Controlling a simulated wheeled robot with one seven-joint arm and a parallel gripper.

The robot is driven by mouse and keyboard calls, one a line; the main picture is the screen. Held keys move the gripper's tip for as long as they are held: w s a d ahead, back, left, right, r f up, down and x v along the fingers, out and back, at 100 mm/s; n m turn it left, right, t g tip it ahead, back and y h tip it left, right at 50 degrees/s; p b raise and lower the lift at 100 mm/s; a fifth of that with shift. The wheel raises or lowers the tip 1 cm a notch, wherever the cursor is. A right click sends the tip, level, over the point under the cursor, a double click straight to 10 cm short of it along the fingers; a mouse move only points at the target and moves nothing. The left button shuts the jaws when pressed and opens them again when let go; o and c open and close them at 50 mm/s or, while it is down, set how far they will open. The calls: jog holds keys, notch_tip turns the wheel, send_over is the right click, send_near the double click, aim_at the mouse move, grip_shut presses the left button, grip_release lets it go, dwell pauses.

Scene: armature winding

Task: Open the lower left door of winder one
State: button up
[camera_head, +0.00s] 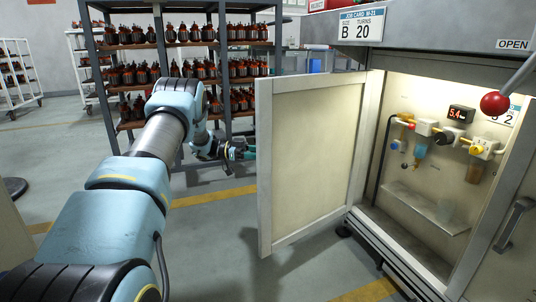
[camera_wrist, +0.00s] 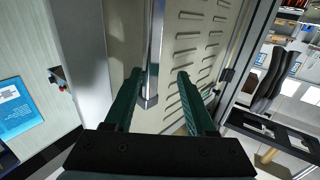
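The lower left door (camera_head: 312,150) of the winder stands wide open, swung out from the cabinet, its pale inner face towards the head camera. My gripper (camera_head: 240,151) is just left of the door's free edge, on its outer side, partly hidden by the door. In the wrist view my gripper (camera_wrist: 160,95) has its two green fingers apart. A metal bar handle (camera_wrist: 154,45) shows between them, its end close to the left finger; I cannot tell whether they touch. The door's louvred outer face (camera_wrist: 195,55) lies behind the fingers.
The lit cabinet interior (camera_head: 440,150) holds valves, a gauge display and a small shelf. A red ball knob (camera_head: 494,103) on a lever hangs at the right. A rack of armatures (camera_head: 165,47) stands behind my arm. Floor left of the door is clear.

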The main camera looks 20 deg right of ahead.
jog(key=p+v, duration=0.1)
jog(key=v, duration=1)
